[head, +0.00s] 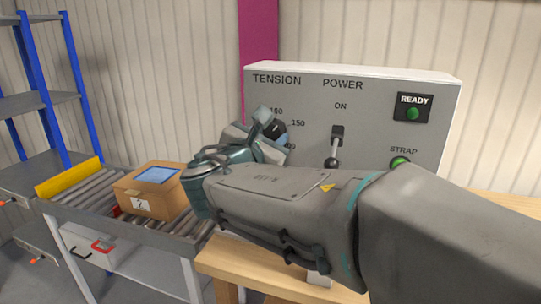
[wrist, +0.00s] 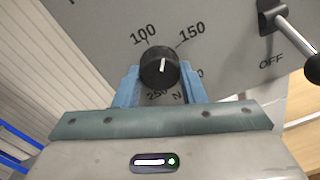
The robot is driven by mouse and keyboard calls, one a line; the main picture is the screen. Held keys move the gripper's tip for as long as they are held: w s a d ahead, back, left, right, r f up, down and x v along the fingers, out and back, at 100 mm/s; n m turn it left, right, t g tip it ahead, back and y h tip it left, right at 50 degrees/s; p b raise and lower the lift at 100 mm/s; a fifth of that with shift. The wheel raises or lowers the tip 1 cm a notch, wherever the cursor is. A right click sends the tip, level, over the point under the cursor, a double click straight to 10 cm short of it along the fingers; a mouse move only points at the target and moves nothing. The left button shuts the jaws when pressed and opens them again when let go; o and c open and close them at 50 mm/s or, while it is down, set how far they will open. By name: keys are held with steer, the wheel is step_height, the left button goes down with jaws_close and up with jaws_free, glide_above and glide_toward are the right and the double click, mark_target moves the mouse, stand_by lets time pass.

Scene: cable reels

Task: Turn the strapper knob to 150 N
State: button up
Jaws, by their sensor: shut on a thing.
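The strapper knob (wrist: 159,66) is a round black dial with a white pointer line on the grey panel under the TENSION label. In the wrist view the pointer aims up, between the 100 and 150 marks. My gripper (wrist: 160,84) has its blue fingers on either side of the knob and is shut on it. In the head view my gripper (head: 269,131) covers most of the knob, while the 100 and 150 marks show above and to its right. The strapper panel (head: 374,113) stands upright. Lower marks in the wrist view are partly hidden by the knob and fingers.
Right of the knob, a POWER lever (head: 333,150) juts from the panel; it also shows in the wrist view (wrist: 295,38). Farther right are a green READY light (head: 412,113) and STRAP button (head: 400,161). A cardboard box (head: 150,195) sits on the roller conveyor at left.

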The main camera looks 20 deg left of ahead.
steer(key=m+b, duration=0.2)
steer(key=b, duration=0.1)
steer(key=m+b, duration=0.2)
steer(key=shift+f, duration=0.25)
steer(key=shift+a+r+m+b, duration=0.1)
steer(key=shift+r+m+b, duration=0.15)
steer(key=shift+m+b, duration=1.2)
steer(key=shift+r, duration=0.1)
steer(key=o, duration=1)
steer(key=shift+s, duration=0.1)
steer(key=s+a+b, duration=0.1)
steer(key=s, duration=1.2)
steer(key=shift+s+a+r, duration=0.15)
steer(key=shift+s+r, duration=0.1)
steer(key=shift+s, duration=0.05)
